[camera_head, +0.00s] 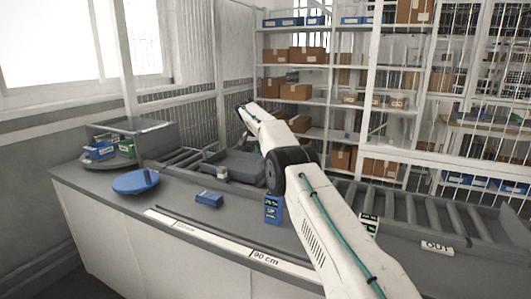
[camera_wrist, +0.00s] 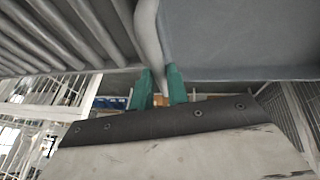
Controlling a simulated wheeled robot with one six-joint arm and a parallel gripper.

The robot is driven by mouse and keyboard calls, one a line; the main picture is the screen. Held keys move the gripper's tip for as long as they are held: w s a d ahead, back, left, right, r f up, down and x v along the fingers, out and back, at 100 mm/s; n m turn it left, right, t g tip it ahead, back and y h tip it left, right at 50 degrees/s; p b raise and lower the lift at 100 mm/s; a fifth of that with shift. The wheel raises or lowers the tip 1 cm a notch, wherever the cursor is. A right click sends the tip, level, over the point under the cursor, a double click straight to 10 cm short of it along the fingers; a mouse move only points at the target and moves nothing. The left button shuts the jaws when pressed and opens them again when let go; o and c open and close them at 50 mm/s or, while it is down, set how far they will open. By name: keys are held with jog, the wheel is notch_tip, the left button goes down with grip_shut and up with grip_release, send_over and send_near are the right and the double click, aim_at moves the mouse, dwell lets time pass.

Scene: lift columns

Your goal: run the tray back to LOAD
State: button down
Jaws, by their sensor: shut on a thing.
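A dark grey tray (camera_head: 240,166) sits on the roller conveyor behind the counter, left of my arm's elbow. A small pale item shows at its front left. In the wrist view, a large smooth grey surface (camera_wrist: 240,38), apparently the tray, fills the upper right. My gripper (camera_wrist: 161,88) has green fingertips closed on a pale upright bar (camera_wrist: 149,35) beside that surface. I cannot tell whether the bar is part of the tray. In the head view my arm's end is at the upper middle, and the fingers are hard to make out. No LOAD sign is readable.
A blue disc (camera_head: 135,182), a small blue box (camera_head: 209,199) and a blue carton (camera_head: 273,208) stand on the counter. A round grey stand with boxes is far left. Mesh fencing and shelves close the back.

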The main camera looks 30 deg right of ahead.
jog(key=c, duration=1.4)
grip_release()
jog(key=shift+o, duration=0.2)
jog(key=shift+a+r, duration=0.1)
jog(key=shift+r, duration=0.05)
jog(key=shift+a+r, duration=0.2)
jog(key=shift+r, duration=0.25)
jog(key=s+a, duration=0.2)
jog(key=a, duration=0.9)
jog(key=shift+s+a, duration=0.35)
